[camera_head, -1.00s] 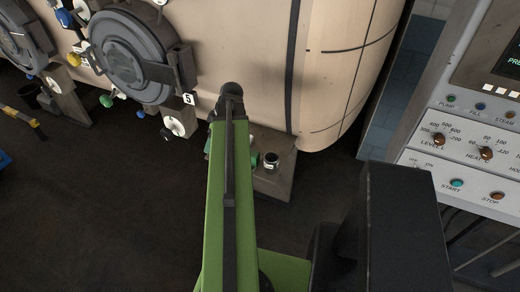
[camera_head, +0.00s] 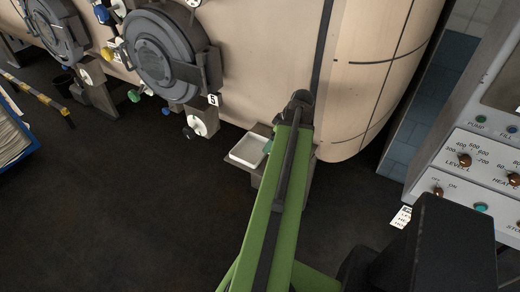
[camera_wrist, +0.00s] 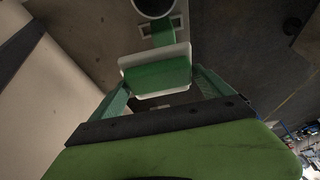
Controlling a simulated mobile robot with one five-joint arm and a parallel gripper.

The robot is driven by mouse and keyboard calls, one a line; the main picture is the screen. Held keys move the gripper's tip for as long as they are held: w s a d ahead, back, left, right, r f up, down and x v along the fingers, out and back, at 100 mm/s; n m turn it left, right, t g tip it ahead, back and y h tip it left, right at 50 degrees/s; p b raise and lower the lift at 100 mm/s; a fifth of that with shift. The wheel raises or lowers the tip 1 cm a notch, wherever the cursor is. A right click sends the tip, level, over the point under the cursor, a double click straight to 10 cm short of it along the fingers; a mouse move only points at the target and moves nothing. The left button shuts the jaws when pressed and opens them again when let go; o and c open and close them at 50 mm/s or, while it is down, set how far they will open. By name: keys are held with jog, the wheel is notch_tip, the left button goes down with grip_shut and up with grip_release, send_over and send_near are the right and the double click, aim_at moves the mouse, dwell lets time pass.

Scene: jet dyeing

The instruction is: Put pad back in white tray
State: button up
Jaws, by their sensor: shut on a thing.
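The green pad (camera_wrist: 160,77) lies between the fingers of my gripper (camera_wrist: 160,82), which is shut on it, in the wrist view. The white tray (camera_wrist: 182,53) shows behind the pad, with its pale rim around the pad's edges. I cannot tell whether the pad touches the tray. In the head view the white tray (camera_head: 245,152) sits on a low ledge beside the big vessel, left of my green arm. My arm hides most of my gripper there, and only a small green patch shows at the tray's right edge.
In the head view, the beige vessel (camera_head: 275,65) rises behind the tray. A control panel (camera_head: 480,165) is at the right. The dark floor in front is clear.

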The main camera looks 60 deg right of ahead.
jog(key=shift+w+a, duration=0.15)
jog(key=shift+w, duration=0.1)
jog(key=shift+w+f, duration=0.1)
jog(key=shift+w, duration=0.1)
jog(key=b, duration=0.7)
send_near(248, 150)
jog(key=shift+w+f, duration=0.6)
jog(key=shift+w, duration=0.2)
jog(key=shift+w+f, duration=0.1)
jog(key=shift+w, duration=0.3)
notch_tip(248, 150, down, 4)
jog(key=b, duration=0.4)
jog(key=shift+f, duration=0.15)
jog(key=shift+r, duration=0.25)
jog(key=shift+c, duration=0.6)
jog(key=shift+f, duration=0.15)
jog(key=o, duration=1)
jog(key=shift+o, duration=0.2)
